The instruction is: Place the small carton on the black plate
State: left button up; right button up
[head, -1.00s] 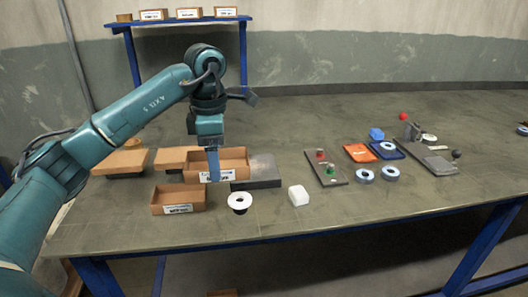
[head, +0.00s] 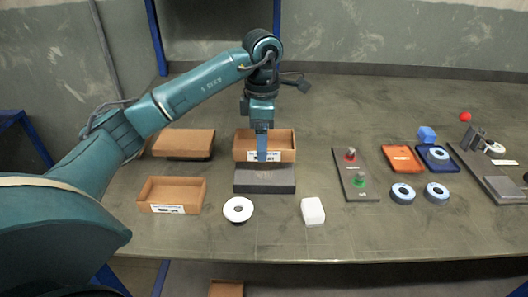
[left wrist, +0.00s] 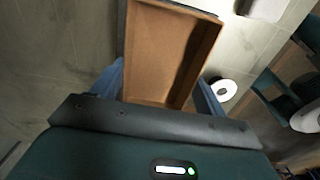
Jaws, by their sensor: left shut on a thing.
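The small carton is an open brown cardboard box (head: 280,143) with a white label on its front wall. My left gripper (head: 262,157) points down and is shut on it. In the left wrist view the carton (left wrist: 168,50) sits between the blue fingers. The black plate (head: 264,184) is a dark, flat block on the table. In the head view the carton appears over the plate's rear part and hides its back edge. I cannot tell whether they touch. My right gripper is not in view.
Another open carton (head: 172,193) and a flat-topped carton (head: 184,143) stand on the left. A white ring (head: 238,210) and a white block (head: 312,211) lie in front. A panel with red and green knobs (head: 356,174) and several discs lie to the right.

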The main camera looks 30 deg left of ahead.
pick_arm(q)
jog(key=shift+f, duration=2)
jog(key=shift+f, duration=0.15)
jog(key=o, duration=1)
jog(key=shift+c, duration=0.2)
notch_tip(320, 180, up, 12)
jog(key=p, duration=0.1)
jog(key=shift+r, duration=0.2)
